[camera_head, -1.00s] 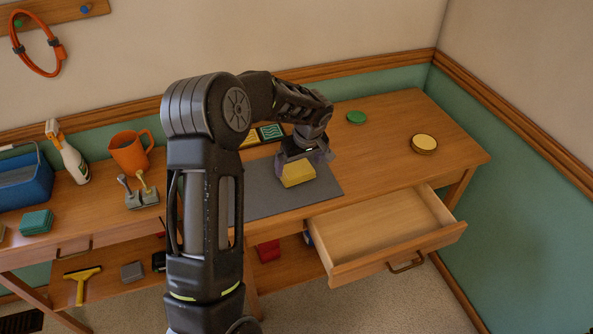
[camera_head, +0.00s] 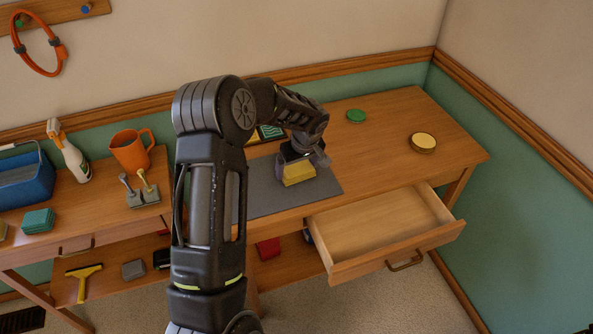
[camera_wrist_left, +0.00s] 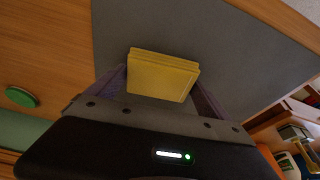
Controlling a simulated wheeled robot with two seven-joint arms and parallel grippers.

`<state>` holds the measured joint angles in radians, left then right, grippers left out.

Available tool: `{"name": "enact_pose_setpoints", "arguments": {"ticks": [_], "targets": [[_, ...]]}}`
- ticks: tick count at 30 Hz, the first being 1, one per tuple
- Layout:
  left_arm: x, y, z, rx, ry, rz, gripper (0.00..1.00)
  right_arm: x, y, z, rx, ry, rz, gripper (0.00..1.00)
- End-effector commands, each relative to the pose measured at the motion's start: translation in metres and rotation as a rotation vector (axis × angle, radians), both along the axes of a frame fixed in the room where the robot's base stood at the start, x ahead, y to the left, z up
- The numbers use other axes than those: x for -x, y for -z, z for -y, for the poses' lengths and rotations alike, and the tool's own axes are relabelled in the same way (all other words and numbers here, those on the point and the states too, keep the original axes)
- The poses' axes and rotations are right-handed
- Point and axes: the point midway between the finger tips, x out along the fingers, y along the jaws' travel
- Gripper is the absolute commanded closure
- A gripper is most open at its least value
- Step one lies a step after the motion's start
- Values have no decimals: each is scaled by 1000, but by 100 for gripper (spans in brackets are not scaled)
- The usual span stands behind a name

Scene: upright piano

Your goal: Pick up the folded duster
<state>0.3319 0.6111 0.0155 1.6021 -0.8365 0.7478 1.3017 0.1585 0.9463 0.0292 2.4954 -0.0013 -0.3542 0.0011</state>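The folded duster (camera_head: 299,173) is a yellow, layered, rectangular pad on the dark grey mat (camera_head: 262,199) on the wooden table. My left gripper (camera_head: 297,166) points down right over it, hiding its back part in the head view. In the left wrist view the duster (camera_wrist_left: 162,76) lies between the two fingers of my left gripper (camera_wrist_left: 161,80), one at each side. The fingers are spread about as wide as the duster, and firm contact is not clear. My right gripper is not in view.
An open, empty drawer (camera_head: 385,232) juts out at the front right. A green disc (camera_head: 356,116) and a yellow-topped round tin (camera_head: 423,142) stand on the tabletop. An orange mug (camera_head: 131,151), a spray bottle (camera_head: 72,160) and a blue caddy (camera_head: 25,183) stand left.

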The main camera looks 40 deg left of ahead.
Motion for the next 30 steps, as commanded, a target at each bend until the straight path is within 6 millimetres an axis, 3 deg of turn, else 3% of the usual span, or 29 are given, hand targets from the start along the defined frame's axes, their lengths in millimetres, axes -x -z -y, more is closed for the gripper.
{"name": "enact_pose_setpoints", "arguments": {"ticks": [14, 23, 30], "targets": [[0, 0, 0, 0, 0, 0, 49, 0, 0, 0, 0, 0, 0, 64], [0, -3, 0, 0, -1, 2, 50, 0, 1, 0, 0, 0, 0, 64], [-2, -35, 0, -2, 0, 6, 50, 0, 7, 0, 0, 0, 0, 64]]}}
